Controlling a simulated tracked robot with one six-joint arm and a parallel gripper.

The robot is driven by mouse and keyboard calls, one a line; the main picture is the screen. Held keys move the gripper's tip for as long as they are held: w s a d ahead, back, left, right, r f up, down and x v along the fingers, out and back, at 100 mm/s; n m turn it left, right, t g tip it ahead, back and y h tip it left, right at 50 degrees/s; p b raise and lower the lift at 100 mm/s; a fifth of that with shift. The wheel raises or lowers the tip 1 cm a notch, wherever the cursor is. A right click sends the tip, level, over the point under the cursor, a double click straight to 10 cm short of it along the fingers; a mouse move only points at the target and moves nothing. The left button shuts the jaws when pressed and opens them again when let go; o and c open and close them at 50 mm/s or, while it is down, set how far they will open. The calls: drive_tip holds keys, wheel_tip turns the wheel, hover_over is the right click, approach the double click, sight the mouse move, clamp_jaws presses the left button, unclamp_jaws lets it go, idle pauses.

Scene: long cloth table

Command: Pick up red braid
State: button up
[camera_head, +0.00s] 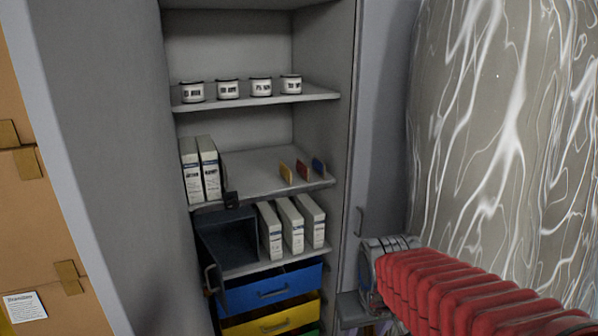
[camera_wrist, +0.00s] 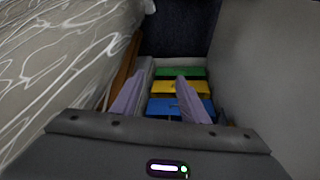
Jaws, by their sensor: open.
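A small flat red piece (camera_head: 302,170) stands on the middle cabinet shelf, between an orange-yellow piece (camera_head: 286,173) and a blue one (camera_head: 319,166). It is the only small red thing I see on the shelves; its braid texture is too small to tell. My gripper (camera_wrist: 164,76) is open in the wrist view, its two pale fingers apart with nothing seen held between them. It faces the coloured drawers, and the red piece cannot be made out there. In the head view my red ribbed arm reaches in from the lower right, at the cabinet's right side, apart from the red piece.
The open grey cabinet holds several white mugs (camera_head: 227,89) on the shelf above, white binders (camera_head: 199,168), and a dark open box (camera_head: 228,243) below. Blue (camera_head: 270,289) and yellow (camera_head: 272,320) drawers are underneath. Cardboard boxes (camera_head: 40,215) stand left; a large veined grey shape (camera_head: 470,130) stands right.

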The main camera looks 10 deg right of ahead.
drive_tip(key=w+d+f+n+t+h, duration=0.1)
drive_tip(key=w+d+f+n+t, duration=0.2)
drive_tip(key=w, duration=0.8)
drive_tip(key=w+d+f+n, duration=0.25)
drive_tip(key=w+n, duration=0.35)
drive_tip(key=w, duration=0.6)
drive_tip(key=n+t+y, duration=0.6)
drive_tip(key=n+t, duration=0.5)
drive_tip(key=n, duration=1.9)
approach(308, 173)
drive_tip(key=w, duration=0.2)
drive_tip(key=shift+s+a, duration=0.1)
drive_tip(key=shift+s, duration=0.15)
drive_tip(key=shift+w, duration=0.1)
drive_tip(key=x, duration=0.7)
drive_tip(key=shift+w+a, duration=0.3)
drive_tip(key=shift+w, duration=0.4)
